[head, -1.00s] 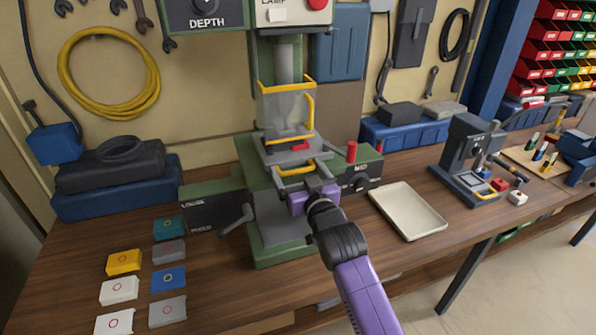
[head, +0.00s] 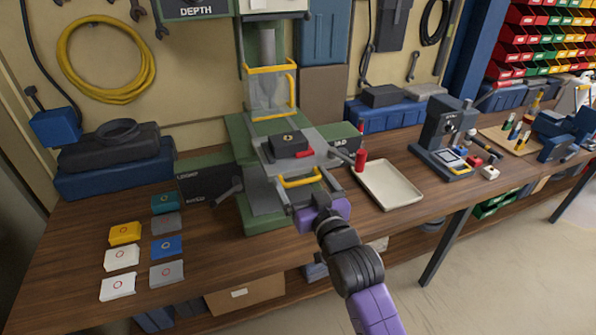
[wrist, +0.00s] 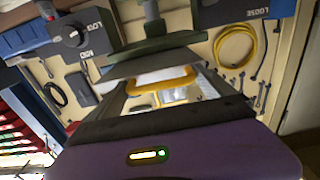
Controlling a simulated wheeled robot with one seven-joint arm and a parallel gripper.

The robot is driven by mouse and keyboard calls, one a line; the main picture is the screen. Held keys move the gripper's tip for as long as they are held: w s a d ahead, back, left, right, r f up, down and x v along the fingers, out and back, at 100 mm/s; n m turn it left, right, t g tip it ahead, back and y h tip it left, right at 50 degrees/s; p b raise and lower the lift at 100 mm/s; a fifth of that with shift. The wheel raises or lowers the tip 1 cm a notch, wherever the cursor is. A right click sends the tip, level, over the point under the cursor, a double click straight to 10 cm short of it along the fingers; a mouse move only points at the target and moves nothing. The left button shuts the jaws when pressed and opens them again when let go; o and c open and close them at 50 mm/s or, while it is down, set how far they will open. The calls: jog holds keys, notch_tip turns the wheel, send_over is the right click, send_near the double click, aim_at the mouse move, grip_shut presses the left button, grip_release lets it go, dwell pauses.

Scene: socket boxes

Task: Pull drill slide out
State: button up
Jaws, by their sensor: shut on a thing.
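The drill slide (head: 268,159) is a grey plate low on the green drill press (head: 239,127), drawn out toward me. A dark block (head: 288,143) with a red piece beside it sits on the slide. The slide's yellow handle (head: 301,178) is at its front edge, and it also shows in the wrist view (wrist: 163,86). My purple gripper (head: 306,190) is at the front of the slide, shut on the handle. The exact finger contact is hard to see. A clear guard (head: 268,92) with yellow edges stands behind the block.
A cream tray (head: 390,186) lies right of the press, near a red knob (head: 360,160). Several coloured squares lie on the bench at left, one of them yellow (head: 125,233). A smaller grey-blue machine (head: 445,128) stands farther right. The floor before the bench is open.

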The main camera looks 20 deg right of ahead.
jog(key=shift+s+d, duration=0.3)
jog(key=shift+s, duration=0.35)
jog(key=o, duration=1.8)
jog(key=shift+c, duration=0.2)
jog(key=s+b, duration=0.1)
jog(key=s, duration=0.6)
jog(key=shift+s+b, duration=0.35)
jog(key=shift+s, duration=0.05)
jog(key=shift+a, duration=0.1)
